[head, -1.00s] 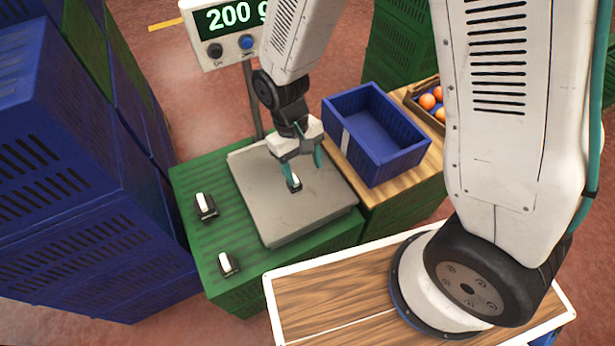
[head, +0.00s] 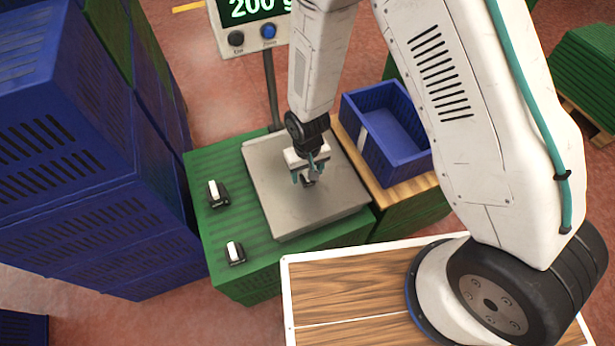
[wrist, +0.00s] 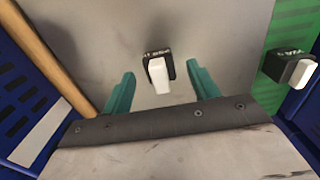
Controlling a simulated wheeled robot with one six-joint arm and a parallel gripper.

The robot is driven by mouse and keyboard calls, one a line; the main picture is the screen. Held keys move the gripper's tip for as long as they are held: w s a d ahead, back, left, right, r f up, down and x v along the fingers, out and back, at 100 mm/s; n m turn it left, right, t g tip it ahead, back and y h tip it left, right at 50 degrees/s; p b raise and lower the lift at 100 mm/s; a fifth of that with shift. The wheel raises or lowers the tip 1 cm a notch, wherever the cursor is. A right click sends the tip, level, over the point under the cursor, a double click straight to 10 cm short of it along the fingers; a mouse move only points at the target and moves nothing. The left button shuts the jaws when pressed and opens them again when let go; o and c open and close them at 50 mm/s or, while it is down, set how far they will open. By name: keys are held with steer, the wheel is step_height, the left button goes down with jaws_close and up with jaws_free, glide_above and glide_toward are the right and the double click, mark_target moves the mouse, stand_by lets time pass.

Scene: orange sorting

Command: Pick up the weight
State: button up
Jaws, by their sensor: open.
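A small black weight with a white handle (wrist: 158,72) stands on the grey scale plate (head: 290,205). In the wrist view it lies between and just beyond the fingertips of my open gripper (wrist: 160,80). In the head view my gripper (head: 308,178) is low over the plate, and the weight is mostly hidden behind its teal fingers. Two more black weights with white handles stand on the green crate left of the plate: a rear one (head: 217,194) and a front one (head: 235,253). The rear or front one also shows at the right of the wrist view (wrist: 290,68).
The scale display (head: 250,22) reads 200 g, its right end cut off. An empty blue crate (head: 365,135) stands on a wooden top right of the scale. Stacked blue crates (head: 90,190) rise at the left. My base's wooden deck is in front.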

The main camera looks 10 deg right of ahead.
steer(key=shift+f, duration=0.55)
steer(key=c, duration=1.3)
